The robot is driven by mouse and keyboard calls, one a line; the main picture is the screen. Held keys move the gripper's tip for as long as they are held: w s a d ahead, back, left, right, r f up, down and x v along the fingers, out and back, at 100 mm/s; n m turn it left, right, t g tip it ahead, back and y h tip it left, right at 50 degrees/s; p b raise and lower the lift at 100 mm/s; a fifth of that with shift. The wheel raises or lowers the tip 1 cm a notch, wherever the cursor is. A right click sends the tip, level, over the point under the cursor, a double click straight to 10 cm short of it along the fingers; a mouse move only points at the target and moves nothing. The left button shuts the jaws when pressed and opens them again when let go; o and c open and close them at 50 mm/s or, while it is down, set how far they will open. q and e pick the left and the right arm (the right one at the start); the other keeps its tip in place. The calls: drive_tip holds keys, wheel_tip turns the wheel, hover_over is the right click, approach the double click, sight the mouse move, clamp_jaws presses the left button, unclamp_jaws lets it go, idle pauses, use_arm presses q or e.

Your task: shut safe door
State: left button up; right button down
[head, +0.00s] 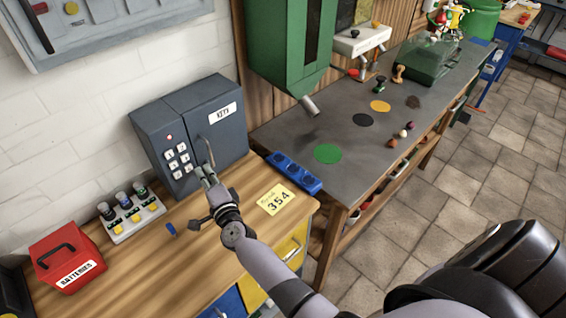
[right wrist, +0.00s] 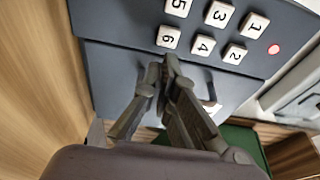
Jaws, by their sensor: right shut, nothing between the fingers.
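The dark grey safe (head: 170,115) stands on the wooden workbench against the white brick wall. Its front has a keypad (head: 178,161) on the left, and the door (head: 227,135) on the right carries a "KEYS" label and an upright handle (head: 206,150). The door looks nearly flush with the keypad panel; I cannot tell whether a small gap remains. My right gripper (head: 207,172) is shut and empty, just in front of the safe near the handle's lower end. In the right wrist view, its fingertips (right wrist: 168,62) are by the seam below the keypad (right wrist: 205,35). My left gripper is out of view.
A red batteries box (head: 67,257) and a small button unit (head: 132,213) sit left on the bench. A yellow "354" note (head: 275,199) and a blue tray (head: 294,172) lie to the right. A green machine (head: 288,45) stands over the grey-topped table.

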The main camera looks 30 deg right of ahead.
drive_tip(key=shift+w, duration=0.1)
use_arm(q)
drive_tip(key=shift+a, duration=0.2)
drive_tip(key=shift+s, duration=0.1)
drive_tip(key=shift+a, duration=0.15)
use_arm(e)
drive_tip(key=s, duration=1.2)
drive_tip(key=shift+s, duration=0.1)
